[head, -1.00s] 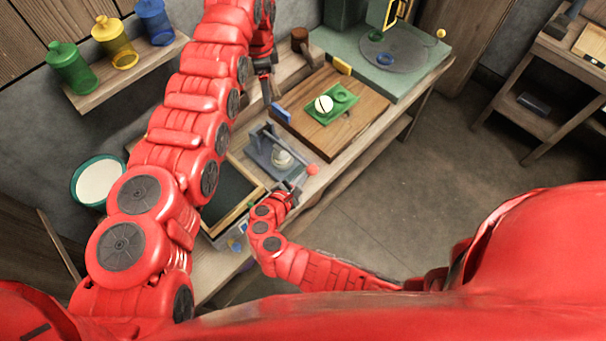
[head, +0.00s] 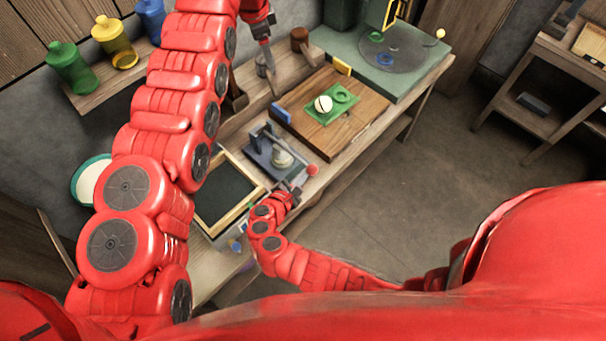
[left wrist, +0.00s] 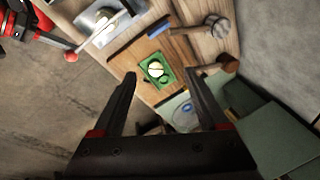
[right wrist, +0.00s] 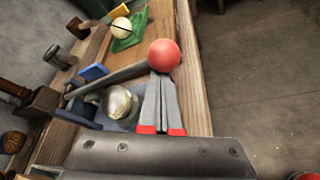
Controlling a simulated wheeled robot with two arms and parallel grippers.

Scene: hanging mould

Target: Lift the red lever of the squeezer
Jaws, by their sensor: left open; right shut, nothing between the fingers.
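The squeezer (head: 262,150) has a blue-grey base and stands on the bench between the black-filled frame and the wooden board. Its grey lever (right wrist: 108,80) slants across above a pale metal bowl (right wrist: 118,103) and ends in a red ball (right wrist: 164,55), which also shows in the head view (head: 313,170). My right gripper (right wrist: 160,80) is shut and empty, its fingertips close below the ball; I cannot tell if they touch. In the head view the right gripper (head: 296,188) is at the bench's front edge. My left gripper (left wrist: 161,76) is open and empty, pointing towards the bench.
A wooden board (head: 350,120) carries a green holder (head: 333,107) with a white ball. A dark panel in a wooden frame (head: 256,192) lies left of the squeezer. A green table (head: 400,85) stands behind.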

